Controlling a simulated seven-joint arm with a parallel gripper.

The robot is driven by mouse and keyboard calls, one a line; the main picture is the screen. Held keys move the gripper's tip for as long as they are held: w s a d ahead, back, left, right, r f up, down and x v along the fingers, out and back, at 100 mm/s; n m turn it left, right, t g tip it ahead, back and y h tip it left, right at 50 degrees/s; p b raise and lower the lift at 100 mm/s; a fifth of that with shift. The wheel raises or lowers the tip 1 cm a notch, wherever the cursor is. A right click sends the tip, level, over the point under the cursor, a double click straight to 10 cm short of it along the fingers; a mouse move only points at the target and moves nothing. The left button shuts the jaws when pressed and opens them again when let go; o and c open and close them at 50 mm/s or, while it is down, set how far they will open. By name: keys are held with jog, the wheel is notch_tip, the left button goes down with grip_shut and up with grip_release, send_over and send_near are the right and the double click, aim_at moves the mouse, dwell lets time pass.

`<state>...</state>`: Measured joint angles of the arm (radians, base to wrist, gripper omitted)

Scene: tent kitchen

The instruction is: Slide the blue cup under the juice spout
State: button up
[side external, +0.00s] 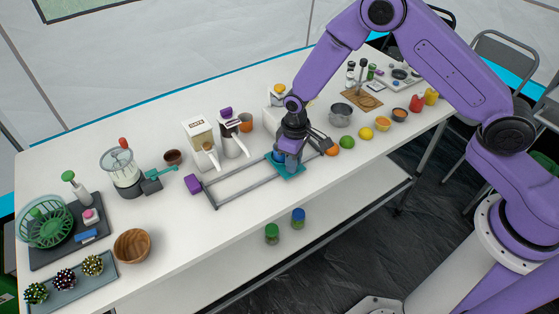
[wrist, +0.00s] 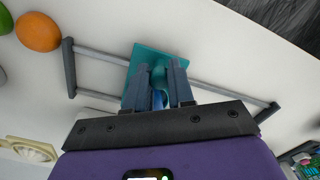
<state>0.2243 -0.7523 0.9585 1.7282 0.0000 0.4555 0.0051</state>
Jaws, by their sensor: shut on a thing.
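The blue cup (side external: 278,156) stands on a teal sliding plate (side external: 292,171) on a grey two-bar rail frame (side external: 236,195). My gripper (side external: 284,158) is over the plate, shut on the cup. In the wrist view the two fingers (wrist: 157,88) flank the cup (wrist: 157,98), and the teal plate (wrist: 150,52) shows beyond them.
Left of it stand an OATS dispenser (side external: 200,140) and another white dispenser (side external: 231,137). A purple block (side external: 193,184) is at the rails' left end. An orange (side external: 332,150) and a lime (side external: 347,142) lie just right of the frame. The front table edge is close.

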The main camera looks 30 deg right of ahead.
jog(key=shift+d, duration=3.45)
jog(key=o, duration=0.8)
jog(key=shift+r, duration=0.1)
notch_tip(320, 180, up, 7)
